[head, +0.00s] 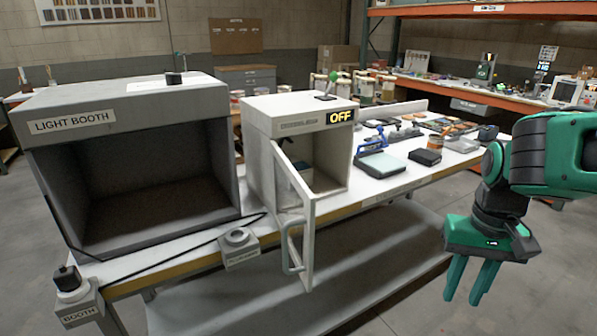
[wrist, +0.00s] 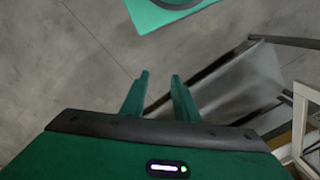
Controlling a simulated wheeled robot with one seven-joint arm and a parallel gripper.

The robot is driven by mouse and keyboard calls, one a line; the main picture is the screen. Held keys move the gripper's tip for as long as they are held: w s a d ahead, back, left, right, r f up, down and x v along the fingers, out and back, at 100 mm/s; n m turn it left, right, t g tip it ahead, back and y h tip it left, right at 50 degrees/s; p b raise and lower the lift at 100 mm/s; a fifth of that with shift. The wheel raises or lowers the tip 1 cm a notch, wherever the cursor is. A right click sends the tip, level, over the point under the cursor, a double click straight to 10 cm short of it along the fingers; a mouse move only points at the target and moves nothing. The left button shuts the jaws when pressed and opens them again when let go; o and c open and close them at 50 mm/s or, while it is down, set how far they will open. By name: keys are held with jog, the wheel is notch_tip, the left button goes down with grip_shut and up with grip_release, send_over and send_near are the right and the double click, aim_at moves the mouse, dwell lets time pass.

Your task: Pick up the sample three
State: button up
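I cannot tell which object is sample three, as no label naming it can be read. A small dark blue item (head: 302,184) stands inside the white cabinet (head: 263,160), partly hidden by the open door's frame (head: 311,240). My gripper (head: 468,300) hangs at the right, in front of the bench and apart from it, fingers pointing down. In the wrist view my gripper (wrist: 161,77) has its two fingers apart with nothing between them, above the grey floor.
A light booth (head: 130,150) stands left of the cabinet. The white bench (head: 395,180) carries a blue-framed device (head: 380,160), a black box (head: 425,157) and a brown jar (head: 436,143). The cabinet door swings out past the bench's front edge. Open floor lies around my gripper.

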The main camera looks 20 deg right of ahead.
dwell(0.3)
jog(key=o, duration=0.8)
jog(key=shift+s+r, duration=0.15)
jog(key=shift+s, duration=0.05)
jog(key=o, duration=0.3)
jog(key=w+n+t, duration=0.1)
jog(key=w, duration=0.2)
jog(key=w+f+n+t, duration=0.1)
jog(key=w, duration=0.3)
jog(key=w+a+f+n, duration=0.1)
jog(key=w+n, duration=0.1)
jog(key=w, duration=0.1)
jog(key=shift+w+t, duration=0.15)
jog(key=shift+t, duration=0.25)
jog(key=n+t+y, duration=0.4)
jog(key=n+t, duration=0.1)
jog(key=t, duration=0.8)
send_near(302, 167)
jog(key=shift+x, duration=4.6)
